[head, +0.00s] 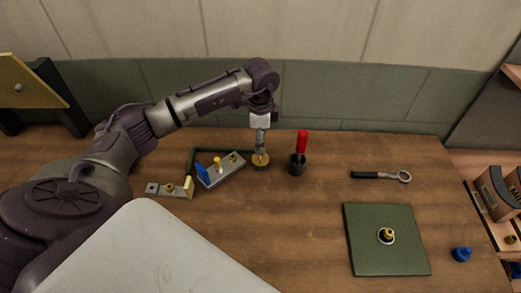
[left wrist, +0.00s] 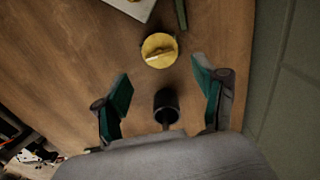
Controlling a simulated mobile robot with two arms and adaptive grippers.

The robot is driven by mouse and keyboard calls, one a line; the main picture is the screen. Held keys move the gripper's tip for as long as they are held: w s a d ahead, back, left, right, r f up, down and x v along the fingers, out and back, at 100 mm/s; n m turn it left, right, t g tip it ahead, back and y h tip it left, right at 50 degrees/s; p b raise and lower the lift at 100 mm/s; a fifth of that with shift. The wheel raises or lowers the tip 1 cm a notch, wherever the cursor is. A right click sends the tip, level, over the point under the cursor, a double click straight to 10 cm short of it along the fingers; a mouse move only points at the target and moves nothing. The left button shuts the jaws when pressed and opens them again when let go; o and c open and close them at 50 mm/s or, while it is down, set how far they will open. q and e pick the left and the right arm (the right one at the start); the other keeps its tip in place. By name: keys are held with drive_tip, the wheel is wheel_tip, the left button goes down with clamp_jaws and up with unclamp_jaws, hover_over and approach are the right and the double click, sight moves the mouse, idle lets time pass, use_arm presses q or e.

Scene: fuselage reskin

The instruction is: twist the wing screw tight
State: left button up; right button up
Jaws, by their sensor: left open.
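A round brass piece with a raised ridge across its top, which looks like the wing screw, lies in front of my fingers in the left wrist view (left wrist: 158,50). In the head view the brass piece (head: 261,161) shows on the table just below my left gripper (head: 261,148). In the left wrist view my left gripper (left wrist: 161,75) has its fingers spread wide, one on each side, with a gap to the brass piece. My right gripper is not in view.
A black cup (head: 297,168) with a red-handled tool stands just right of the brass piece. A grey fixture block (head: 225,172) with a blue part is left of it. A ring-ended tool (head: 381,175), a green mat (head: 360,250) and a blue knob (head: 461,254) lie right.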

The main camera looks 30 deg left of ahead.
sight(260, 157)
use_arm(q)
drive_tip(key=shift+f+p, duration=0.45)
drive_tip(key=shift+f, duration=2.75)
drive_tip(key=shift+c, duration=0.2)
drive_tip(key=c, duration=1.1)
